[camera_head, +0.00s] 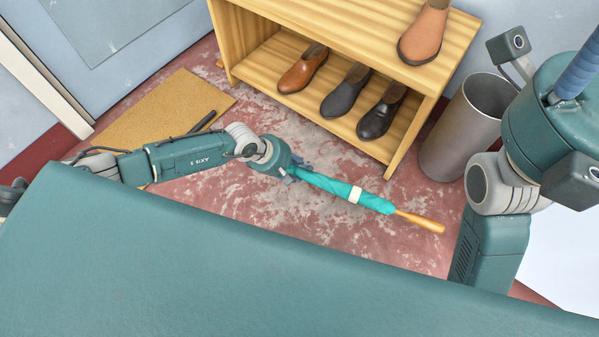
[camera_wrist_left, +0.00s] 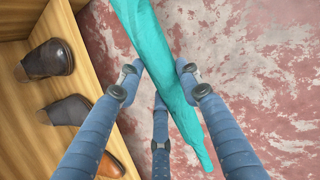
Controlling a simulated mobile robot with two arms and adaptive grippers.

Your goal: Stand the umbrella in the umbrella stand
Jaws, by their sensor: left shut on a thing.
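The teal umbrella (camera_head: 335,187) is furled, with a pale band and a wooden handle, and slants across the head view with its handle toward the lower right. My left gripper (camera_head: 292,173) is shut on its canopy near the end away from the handle. In the left wrist view the umbrella (camera_wrist_left: 152,50) passes between the blue fingers of my left gripper (camera_wrist_left: 159,90). The umbrella stand appears to be the grey cylinder (camera_head: 458,135) right of the shoe rack, open at the top. Of my right gripper (camera_head: 578,75), only a blue finger part shows at the right edge.
A wooden shoe rack (camera_head: 345,38) with several shoes stands behind the umbrella, left of the stand. A tan doormat (camera_head: 165,108) lies by the door at left. My right arm is close in front of the stand. The red-grey floor (camera_head: 300,220) around the umbrella is clear.

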